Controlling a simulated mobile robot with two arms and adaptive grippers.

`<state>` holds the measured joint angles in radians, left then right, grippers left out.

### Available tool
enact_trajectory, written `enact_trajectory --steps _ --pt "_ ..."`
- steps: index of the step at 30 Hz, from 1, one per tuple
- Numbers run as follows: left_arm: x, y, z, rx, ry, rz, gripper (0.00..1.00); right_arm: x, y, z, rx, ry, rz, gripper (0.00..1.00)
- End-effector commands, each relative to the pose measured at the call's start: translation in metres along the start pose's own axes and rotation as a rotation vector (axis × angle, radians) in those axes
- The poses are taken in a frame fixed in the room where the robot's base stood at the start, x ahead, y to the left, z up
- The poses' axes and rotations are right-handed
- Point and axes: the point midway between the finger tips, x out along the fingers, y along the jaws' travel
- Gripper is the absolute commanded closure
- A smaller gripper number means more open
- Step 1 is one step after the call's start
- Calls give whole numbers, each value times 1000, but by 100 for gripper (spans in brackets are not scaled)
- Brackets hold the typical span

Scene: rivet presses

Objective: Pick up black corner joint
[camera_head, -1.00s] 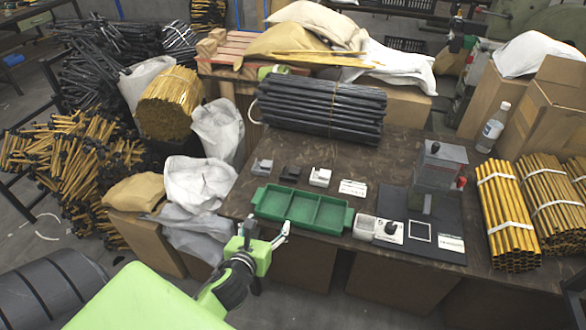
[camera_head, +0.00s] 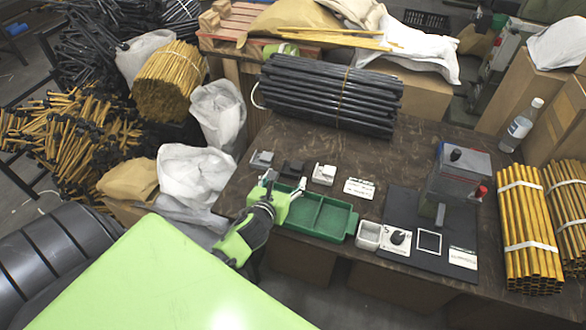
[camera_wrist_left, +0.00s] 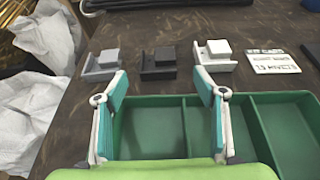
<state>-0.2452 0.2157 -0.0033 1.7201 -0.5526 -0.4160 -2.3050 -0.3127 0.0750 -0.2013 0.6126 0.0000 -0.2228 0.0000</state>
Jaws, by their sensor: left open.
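The black corner joint (camera_head: 293,168) lies on the dark table behind the green tray, between a grey joint (camera_head: 262,159) and a white joint (camera_head: 324,174). In the left wrist view the black joint (camera_wrist_left: 158,64) sits ahead of my open fingers, roughly between them and beyond their tips. My left gripper (camera_head: 285,186) is open and empty above the left end of the green tray (camera_head: 352,224). In the wrist view its teal finger pads (camera_wrist_left: 164,84) stand apart over the tray. My right gripper is not in view.
A white label card (camera_head: 359,188) lies right of the joints. A grey press (camera_head: 453,180) stands on a black mat further right. A bundle of black tubes (camera_head: 330,95) lies behind the joints. White bags (camera_head: 193,175) sit left of the table.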

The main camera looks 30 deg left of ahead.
Motion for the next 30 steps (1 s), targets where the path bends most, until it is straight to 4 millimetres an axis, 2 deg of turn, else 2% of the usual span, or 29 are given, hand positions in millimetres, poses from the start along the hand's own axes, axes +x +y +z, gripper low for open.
enact_trajectory --steps 3,11,19,29,30 --pt "13 0 0 -3 0 0 36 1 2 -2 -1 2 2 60" --pt "30 2 1 -4 1 0 36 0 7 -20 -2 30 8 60" --pt "63 4 0 -3 1 0 36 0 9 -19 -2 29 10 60" --pt "68 4 0 -2 1 -2 36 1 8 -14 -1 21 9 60" --pt "68 4 0 -1 1 -2 44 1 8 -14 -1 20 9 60"
